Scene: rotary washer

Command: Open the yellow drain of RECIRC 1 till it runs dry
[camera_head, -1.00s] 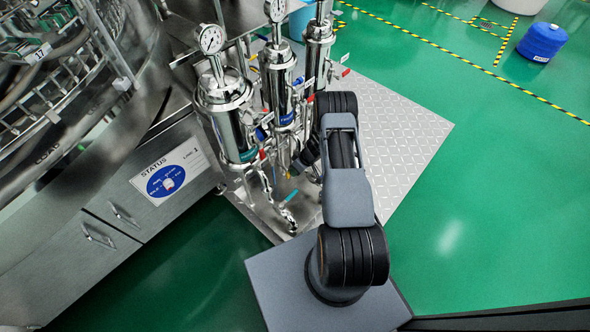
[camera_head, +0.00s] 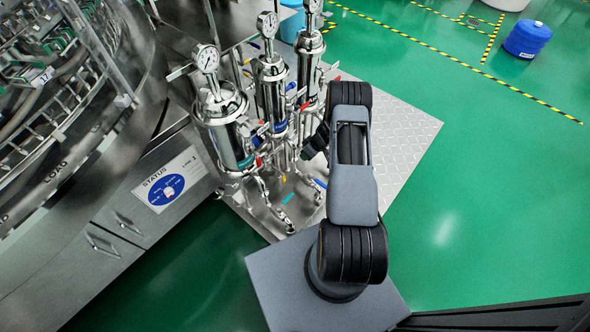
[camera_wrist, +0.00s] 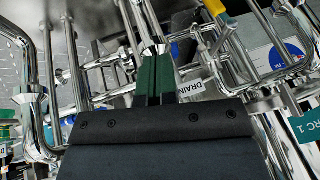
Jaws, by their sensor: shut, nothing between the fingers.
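The teal-banded filter housing (camera_head: 228,125) stands leftmost of three in the head view. A teal label ending in "RC 1" (camera_wrist: 306,128) shows at the right edge of the wrist view. A yellow handle (camera_wrist: 212,7) is at the top of the wrist view, cut by the frame edge. A white DRAIN tag (camera_wrist: 191,89) hangs just right of my fingers. My gripper (camera_wrist: 156,62) is shut and empty, its green fingers together among the steel pipes, apart from the yellow handle.
Steel pipes crowd both sides of my fingers in the wrist view. A blue-banded housing (camera_head: 271,100) stands behind the teal one. A teal handle (camera_head: 288,198) lies low in front. The status cabinet (camera_head: 125,205) is at left; green floor (camera_head: 480,200) is clear at right.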

